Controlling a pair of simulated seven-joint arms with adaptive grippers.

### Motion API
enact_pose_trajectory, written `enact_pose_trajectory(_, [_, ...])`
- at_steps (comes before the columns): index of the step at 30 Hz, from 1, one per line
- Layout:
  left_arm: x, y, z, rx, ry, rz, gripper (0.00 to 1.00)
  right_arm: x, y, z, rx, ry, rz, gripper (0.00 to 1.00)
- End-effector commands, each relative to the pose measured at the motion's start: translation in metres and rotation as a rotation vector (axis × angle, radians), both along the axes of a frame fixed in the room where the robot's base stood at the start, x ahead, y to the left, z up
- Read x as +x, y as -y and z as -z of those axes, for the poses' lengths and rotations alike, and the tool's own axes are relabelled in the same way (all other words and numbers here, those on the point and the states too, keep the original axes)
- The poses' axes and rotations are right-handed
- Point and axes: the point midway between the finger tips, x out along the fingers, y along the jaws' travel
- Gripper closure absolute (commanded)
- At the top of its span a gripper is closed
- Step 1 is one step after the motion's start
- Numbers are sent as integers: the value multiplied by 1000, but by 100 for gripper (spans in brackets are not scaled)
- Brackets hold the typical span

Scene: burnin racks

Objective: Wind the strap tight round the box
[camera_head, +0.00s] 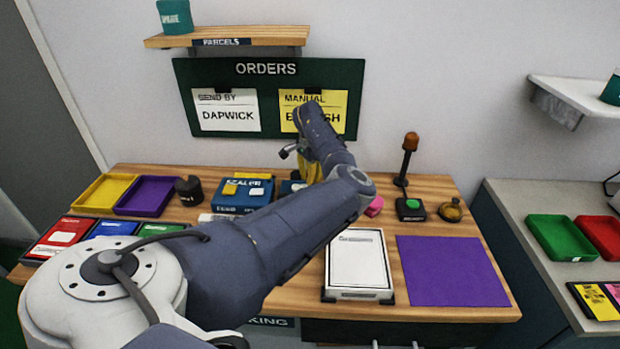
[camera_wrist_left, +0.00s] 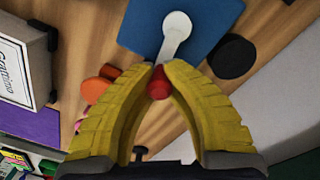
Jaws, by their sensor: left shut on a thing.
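A white box (camera_head: 357,262) with dark lettering lies between dark corner pieces at the front middle of the table; it also shows at the left of the left wrist view (camera_wrist_left: 18,62). I cannot make out a strap on it. My left gripper (camera_head: 312,174) is behind the box, over the table's back part. In the left wrist view its yellow fingers (camera_wrist_left: 158,76) are shut on a red knob (camera_wrist_left: 158,87), by the end of a white crank arm (camera_wrist_left: 175,36) over a blue plate (camera_wrist_left: 140,24). My arm hides part of this in the head view.
A purple mat (camera_head: 450,271) lies right of the box. A green button unit (camera_head: 410,208), a brass item (camera_head: 450,210) and an orange-topped post (camera_head: 408,157) stand behind it. Yellow (camera_head: 103,193) and purple (camera_head: 146,196) trays and a blue sealer box (camera_head: 240,195) stand at the left.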

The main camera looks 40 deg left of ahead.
Motion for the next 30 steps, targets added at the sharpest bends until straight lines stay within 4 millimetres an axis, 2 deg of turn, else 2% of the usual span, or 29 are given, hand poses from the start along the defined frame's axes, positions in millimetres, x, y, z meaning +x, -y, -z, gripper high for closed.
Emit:
enact_pose_trajectory(1, [4, 5, 0, -5, 6, 7, 100, 0, 0, 0, 0, 0, 0, 0])
enact_pose_trajectory(8, [4, 5, 0, -6, 6, 7, 100, 0, 0, 0, 0, 0, 0, 0])
enact_pose_trajectory(9, [4, 5, 0, -6, 6, 7, 88, 0, 0, 0, 0, 0, 0, 0])
enact_pose_trajectory(18, [2, 3, 0, -4, 2, 3, 54, 0, 0, 0, 0, 0, 0, 0])
enact_pose_trajectory(26, [1, 1, 0, -1, 1, 1, 53, 1, 2, 0, -1, 0, -1, 0])
enact_pose_trajectory(30, [1, 1, -9, -1, 3, 0, 53, 0, 1, 0, -1, 0, 0, 0])
